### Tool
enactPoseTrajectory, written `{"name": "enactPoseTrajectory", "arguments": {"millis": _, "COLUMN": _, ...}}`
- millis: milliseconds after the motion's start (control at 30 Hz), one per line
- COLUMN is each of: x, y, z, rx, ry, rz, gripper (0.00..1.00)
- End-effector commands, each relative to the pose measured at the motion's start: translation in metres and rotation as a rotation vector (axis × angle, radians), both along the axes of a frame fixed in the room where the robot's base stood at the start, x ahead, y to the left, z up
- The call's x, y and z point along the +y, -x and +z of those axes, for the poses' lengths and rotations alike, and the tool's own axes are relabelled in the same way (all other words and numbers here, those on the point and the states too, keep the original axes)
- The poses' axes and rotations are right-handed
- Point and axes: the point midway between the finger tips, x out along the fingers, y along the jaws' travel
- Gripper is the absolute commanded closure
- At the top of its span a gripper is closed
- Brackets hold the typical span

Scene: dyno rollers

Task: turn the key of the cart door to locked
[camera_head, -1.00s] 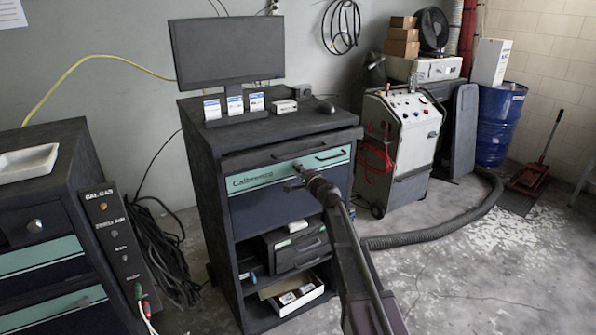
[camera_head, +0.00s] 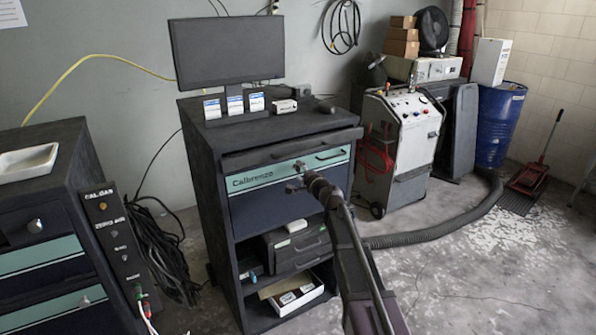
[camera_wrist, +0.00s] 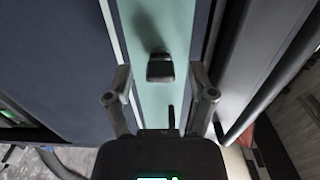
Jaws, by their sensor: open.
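The cart door is the dark blue panel (camera_head: 275,209) with a teal strip lettered "Calibrenzo", on the front of the dark cart (camera_head: 217,186). In the wrist view the teal strip (camera_wrist: 145,22) runs up and down. A dark key with a squared head (camera_wrist: 160,69) stands out from the strip. My gripper (camera_wrist: 161,86) is open, one finger on each side of the key and apart from it. In the head view my gripper (camera_head: 297,182) is at the strip's lower edge and hides the key. I cannot tell whether the key is locked or unlocked.
A handle bar (camera_head: 329,154) sits right of my gripper on the strip. The cart top overhangs the front and carries a monitor (camera_head: 227,52) and small boxes. Open shelves below hold a dark case (camera_head: 296,248). A wheeled white machine (camera_head: 412,150) stands to the right.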

Motion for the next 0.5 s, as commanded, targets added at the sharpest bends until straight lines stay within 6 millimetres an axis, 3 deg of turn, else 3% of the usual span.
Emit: {"name": "enactPoseTrajectory", "arguments": {"millis": 500, "x": -0.035, "y": 0.072, "z": 0.0, "rx": 0.0, "ry": 0.0, "rz": -0.001, "gripper": 0.29}}
